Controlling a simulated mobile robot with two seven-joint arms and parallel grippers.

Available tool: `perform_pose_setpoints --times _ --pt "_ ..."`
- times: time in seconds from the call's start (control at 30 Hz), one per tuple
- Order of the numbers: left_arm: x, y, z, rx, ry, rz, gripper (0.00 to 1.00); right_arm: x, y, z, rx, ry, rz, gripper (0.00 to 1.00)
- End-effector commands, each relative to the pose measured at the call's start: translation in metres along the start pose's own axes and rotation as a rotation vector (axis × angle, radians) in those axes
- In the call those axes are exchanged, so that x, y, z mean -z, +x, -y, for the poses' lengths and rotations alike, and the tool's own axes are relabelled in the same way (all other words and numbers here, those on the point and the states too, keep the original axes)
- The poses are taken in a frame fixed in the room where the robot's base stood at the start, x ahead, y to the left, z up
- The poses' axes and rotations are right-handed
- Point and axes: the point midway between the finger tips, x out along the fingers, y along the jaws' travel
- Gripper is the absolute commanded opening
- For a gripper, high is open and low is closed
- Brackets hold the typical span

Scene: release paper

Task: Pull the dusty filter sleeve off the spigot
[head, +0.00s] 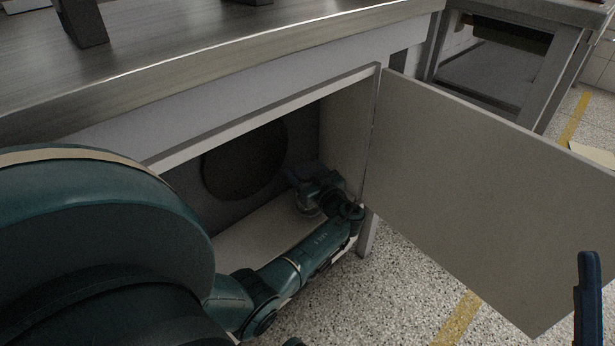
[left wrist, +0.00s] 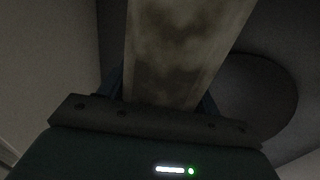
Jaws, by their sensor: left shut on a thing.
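My left gripper (head: 305,180) is inside the open cabinet, near its right wall. In the left wrist view, it (left wrist: 163,103) is shut on the filter sleeve (left wrist: 182,45), a pale, flat-sided length with brown, dusty stains. The sleeve runs up out of the picture from between the blue fingers. In the head view I cannot make out the sleeve, and the spigot does not show clearly in either view. A blue upright piece (head: 590,290) at the right edge may be part of my right gripper; its jaws cannot be made out.
A dark round disc (head: 243,160) is on the cabinet's back wall; it also shows in the left wrist view (left wrist: 258,95). The cabinet door (head: 480,190) stands open to the right. The metal worktop (head: 200,45) is above. Speckled floor lies below.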

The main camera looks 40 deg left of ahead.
Motion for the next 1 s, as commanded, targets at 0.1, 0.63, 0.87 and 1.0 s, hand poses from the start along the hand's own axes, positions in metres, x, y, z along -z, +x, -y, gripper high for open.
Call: perform_pose_setpoints --times 0.1,0.63,0.87,1.0 --pt "0.009 0.0 0.0 0.0 -0.001 -0.002 0.35 0.004 0.004 -0.002 0.0 0.0 -0.001 1.0" --pt "0.035 0.0 0.0 0.0 -0.002 -0.002 0.35 0.013 0.013 -0.007 0.0 -0.001 -0.001 1.0" --pt "0.047 0.0 0.0 0.0 -0.002 -0.002 0.35 0.017 0.017 -0.009 0.0 -0.001 -0.001 1.0" --pt "0.054 0.0 0.0 0.0 -0.002 -0.002 0.35 0.02 0.019 -0.011 0.0 -0.001 -0.001 1.0"
